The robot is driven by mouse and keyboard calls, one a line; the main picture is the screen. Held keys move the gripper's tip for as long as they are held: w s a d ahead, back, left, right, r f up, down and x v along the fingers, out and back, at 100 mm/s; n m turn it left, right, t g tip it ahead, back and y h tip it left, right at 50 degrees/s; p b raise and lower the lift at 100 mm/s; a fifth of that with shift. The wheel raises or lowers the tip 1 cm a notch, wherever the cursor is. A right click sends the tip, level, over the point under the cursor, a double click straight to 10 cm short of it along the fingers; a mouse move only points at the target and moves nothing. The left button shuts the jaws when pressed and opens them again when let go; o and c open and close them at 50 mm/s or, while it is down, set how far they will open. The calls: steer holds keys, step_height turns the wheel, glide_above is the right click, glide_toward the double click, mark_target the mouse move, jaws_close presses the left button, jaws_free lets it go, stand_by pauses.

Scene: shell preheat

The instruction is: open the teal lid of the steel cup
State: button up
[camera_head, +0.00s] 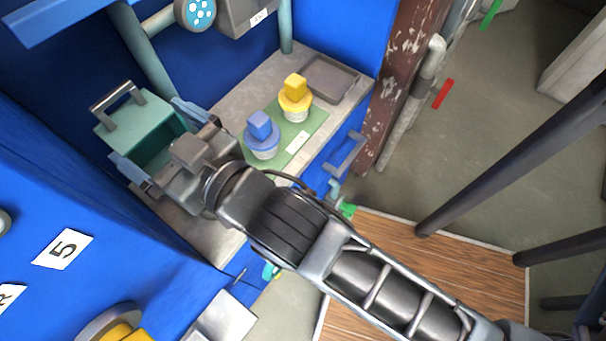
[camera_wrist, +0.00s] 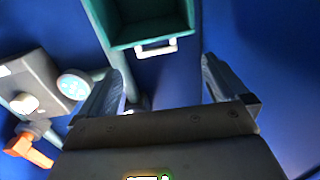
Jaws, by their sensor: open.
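A teal box-like piece (camera_head: 148,112) with a grey bar handle (camera_head: 118,97) stands at the left end of the counter, by the blue wall. A dark hollow shows in it between my fingers. In the wrist view the teal piece (camera_wrist: 150,28) is a hollow shape with a pale handle (camera_wrist: 157,47) at its near edge. My gripper (camera_head: 160,140) is open, its fingers on either side of the teal piece in the head view. In the wrist view the space between the fingers (camera_wrist: 162,70) is empty. I cannot make out a steel cup.
A blue-lidded cup (camera_head: 262,138) and a yellow-lidded cup (camera_head: 295,97) stand on a green mat (camera_head: 312,126). A grey tray (camera_head: 330,78) lies behind. A teal post (camera_head: 145,50) rises near the teal piece. A blue handle (camera_head: 346,155) juts from the counter front.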

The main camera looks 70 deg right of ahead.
steer(key=s+a+f+g+y, duration=0.15)
steer(key=s+f, duration=0.25)
steer(key=s, duration=0.9)
steer(key=s+d+n+y, duration=0.3)
steer(key=s+d, duration=0.1)
steer(key=s, duration=0.8)
steer(key=shift+r+g, duration=0.3)
steer(key=shift+g, duration=0.05)
steer(key=shift+s, duration=0.1)
steer(key=shift+s+d+r+y, duration=0.1)
steer(key=shift+s+d+y, duration=0.15)
steer(key=shift+s+d, duration=0.1)
